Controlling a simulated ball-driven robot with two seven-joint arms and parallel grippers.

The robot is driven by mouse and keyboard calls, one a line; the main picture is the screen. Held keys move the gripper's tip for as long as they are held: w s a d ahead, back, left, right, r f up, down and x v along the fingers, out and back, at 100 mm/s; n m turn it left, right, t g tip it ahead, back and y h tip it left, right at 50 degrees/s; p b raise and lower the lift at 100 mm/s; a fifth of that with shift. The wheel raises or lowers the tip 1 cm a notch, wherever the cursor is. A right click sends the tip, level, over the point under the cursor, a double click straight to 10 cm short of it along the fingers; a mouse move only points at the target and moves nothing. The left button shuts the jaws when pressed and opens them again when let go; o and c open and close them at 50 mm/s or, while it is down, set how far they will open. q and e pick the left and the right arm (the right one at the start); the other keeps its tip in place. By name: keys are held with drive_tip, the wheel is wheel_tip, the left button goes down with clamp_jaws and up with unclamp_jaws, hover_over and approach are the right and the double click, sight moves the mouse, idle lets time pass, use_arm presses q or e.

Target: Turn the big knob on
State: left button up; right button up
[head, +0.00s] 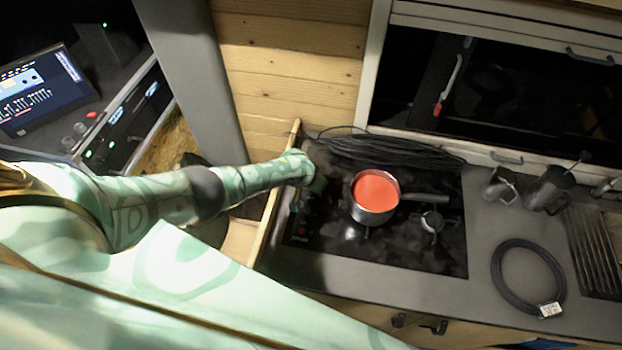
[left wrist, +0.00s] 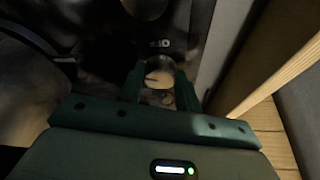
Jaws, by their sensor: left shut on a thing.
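The big knob (left wrist: 158,79) shows in the left wrist view as a round, pale metallic disc with a dark line across its face. It sits on the dark cooktop panel, near small light markings. My left gripper (left wrist: 160,88) has one finger on each side of the knob and is shut on it. In the head view my left arm reaches to the cooktop's (head: 420,250) far left corner, and the arm's end hides the knob and the fingertips there. My right gripper is in neither view.
A pot of red-orange liquid (head: 376,189) stands on the cooktop, its handle pointing right. A black cable bundle (head: 390,150) lies behind it. A wooden edge strip (head: 272,200) runs along the counter's left side. A coiled cable (head: 497,262) and mugs (head: 550,188) are at right.

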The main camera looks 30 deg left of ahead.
use_arm(q)
drive_tip(key=shift+d+n+y+p, duration=0.15)
drive_tip(key=shift+n+y+p, duration=0.4)
drive_tip(key=shift+n, duration=1.45)
drive_tip(key=o, duration=1)
drive_tip(key=shift+c, duration=0.2)
